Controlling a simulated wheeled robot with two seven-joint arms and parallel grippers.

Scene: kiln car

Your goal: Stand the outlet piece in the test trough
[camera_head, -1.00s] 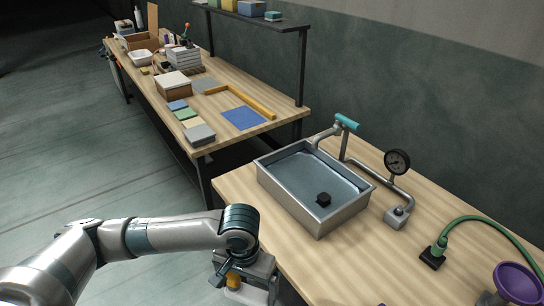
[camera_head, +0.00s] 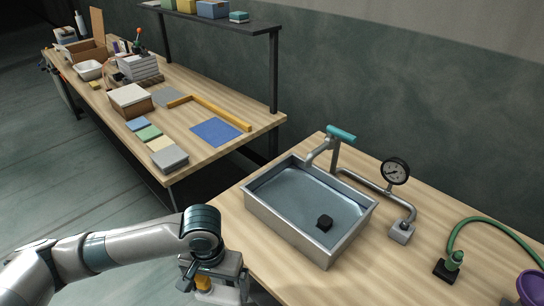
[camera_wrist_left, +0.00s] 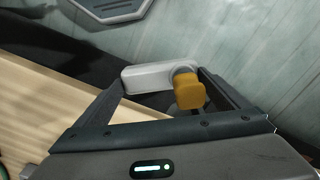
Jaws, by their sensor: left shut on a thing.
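The test trough (camera_head: 284,233) is a grey metal basin holding water, on the wooden bench in the head view. My left gripper (camera_head: 212,292) is low, beside the near left edge of the bench, left of and below the trough. It is shut on the outlet piece, a pale grey rounded body with an orange knob (camera_wrist_left: 189,91) in the left wrist view. The orange knob also shows in the head view (camera_head: 203,282); the rest there is partly hidden by the gripper. My right gripper is not in view.
A teal-handled tap (camera_head: 340,134) stands behind the trough. A green hose (camera_head: 490,222) and a purple funnel (camera_head: 531,288) are further right. A second bench with boxes stands at the back left.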

